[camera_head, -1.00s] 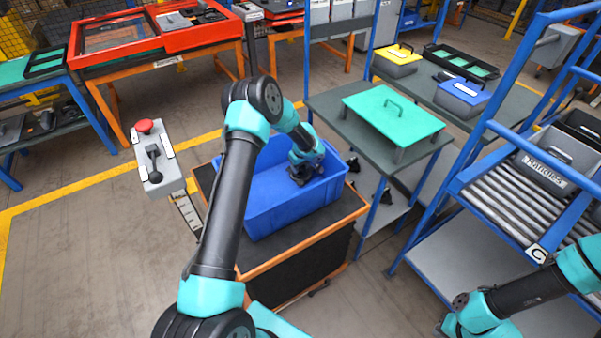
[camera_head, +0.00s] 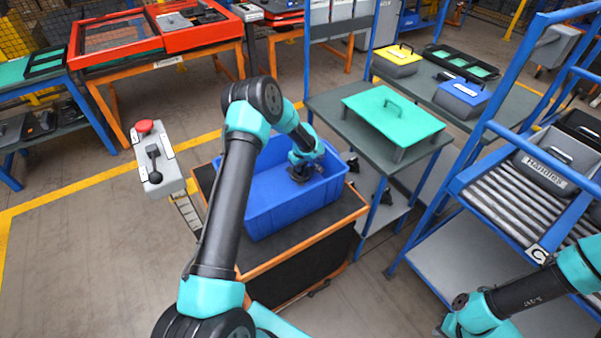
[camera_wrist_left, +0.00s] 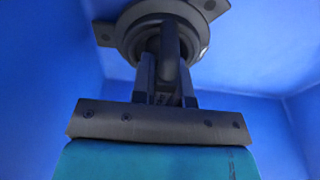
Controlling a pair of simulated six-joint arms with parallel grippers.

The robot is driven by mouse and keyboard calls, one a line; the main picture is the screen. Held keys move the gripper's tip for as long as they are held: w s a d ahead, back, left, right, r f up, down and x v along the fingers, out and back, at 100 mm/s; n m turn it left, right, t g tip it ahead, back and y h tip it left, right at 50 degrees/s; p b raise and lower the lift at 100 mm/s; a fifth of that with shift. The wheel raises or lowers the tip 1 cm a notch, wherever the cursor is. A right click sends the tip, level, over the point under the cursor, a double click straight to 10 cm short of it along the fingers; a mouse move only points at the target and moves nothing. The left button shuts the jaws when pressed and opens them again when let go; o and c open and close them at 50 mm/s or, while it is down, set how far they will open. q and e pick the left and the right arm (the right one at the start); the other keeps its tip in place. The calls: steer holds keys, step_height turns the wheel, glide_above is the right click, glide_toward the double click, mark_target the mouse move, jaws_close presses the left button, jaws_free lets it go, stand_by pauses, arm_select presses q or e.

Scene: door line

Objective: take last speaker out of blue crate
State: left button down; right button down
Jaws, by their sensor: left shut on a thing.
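The blue crate (camera_head: 262,215) stands on a dark-topped cart with an orange frame. My left gripper (camera_wrist_left: 163,85) reaches down inside its right part and is shut on the speaker (camera_wrist_left: 193,45). The speaker is a round dark grey piece with flat screw tabs and a bar across its middle, where the fingers grip. In the head view the speaker (camera_head: 301,173) is small and mostly hidden by my wrist. Blue crate walls surround it in the left wrist view. Only part of my right arm shows at the lower right; its gripper is out of frame.
A grey control box (camera_head: 160,172) with a red button stands left of the crate. A table with a green handled plate (camera_head: 392,116) is close on the right. A blue-framed roller rack (camera_head: 520,200) stands further right. The crate's visible left floor looks bare.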

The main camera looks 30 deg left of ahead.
arm_select(q)
step_height(320, 180, up, 18)
stand_by(0.7)
